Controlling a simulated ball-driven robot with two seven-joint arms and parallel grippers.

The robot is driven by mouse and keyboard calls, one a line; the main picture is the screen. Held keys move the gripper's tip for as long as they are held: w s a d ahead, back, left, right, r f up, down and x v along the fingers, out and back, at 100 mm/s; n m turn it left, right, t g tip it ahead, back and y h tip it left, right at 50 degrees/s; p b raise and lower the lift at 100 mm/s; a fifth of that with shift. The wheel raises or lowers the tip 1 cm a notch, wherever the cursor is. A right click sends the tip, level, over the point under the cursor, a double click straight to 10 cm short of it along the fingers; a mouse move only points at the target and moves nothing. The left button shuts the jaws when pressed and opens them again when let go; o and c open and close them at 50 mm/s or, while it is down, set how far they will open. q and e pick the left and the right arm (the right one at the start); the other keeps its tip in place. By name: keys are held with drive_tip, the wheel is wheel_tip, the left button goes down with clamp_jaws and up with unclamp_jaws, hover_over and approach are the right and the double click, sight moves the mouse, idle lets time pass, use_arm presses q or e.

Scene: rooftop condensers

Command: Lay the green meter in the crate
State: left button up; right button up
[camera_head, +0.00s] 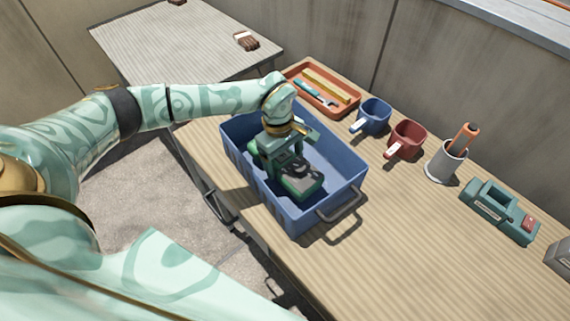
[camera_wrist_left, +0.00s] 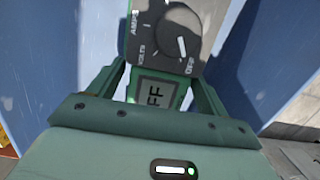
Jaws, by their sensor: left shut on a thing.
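The green meter (camera_head: 301,184) is inside the blue crate (camera_head: 340,205), low between its walls. My left gripper (camera_head: 287,165) reaches down into the crate and is shut on the meter. The crate's blue walls (camera_wrist_left: 45,60) show on both sides there. I cannot tell whether the meter touches the crate floor. My right gripper is not in view.
Behind the crate are an orange tray (camera_head: 340,108) with tools, a blue mug (camera_head: 374,117), a red mug (camera_head: 406,139) and a pale cup (camera_head: 446,163) with an orange-handled tool. A teal device (camera_head: 500,212) lies to the right.

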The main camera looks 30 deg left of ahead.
use_arm(q)
wheel_tip(320, 180, down, 2)
drive_tip(key=shift+f, duration=0.2)
drive_tip(key=shift+r, duration=0.1)
drive_tip(key=shift+f, duration=0.2)
drive_tip(key=o, duration=1.3)
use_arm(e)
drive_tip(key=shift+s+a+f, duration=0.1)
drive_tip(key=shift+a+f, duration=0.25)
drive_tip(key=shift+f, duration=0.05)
use_arm(q)
drive_tip(key=shift+r, duration=0.25)
drive_tip(key=r+p, duration=0.1)
drive_tip(key=r, duration=0.3)
drive_tip(key=a+r, duration=0.1)
drive_tip(key=r, duration=0.2)
drive_tip(key=r+p, duration=0.1)
drive_tip(key=r, duration=0.3)
drive_tip(key=shift+w+a+r+p, duration=0.3)
drive_tip(key=shift+a+r, duration=0.05)
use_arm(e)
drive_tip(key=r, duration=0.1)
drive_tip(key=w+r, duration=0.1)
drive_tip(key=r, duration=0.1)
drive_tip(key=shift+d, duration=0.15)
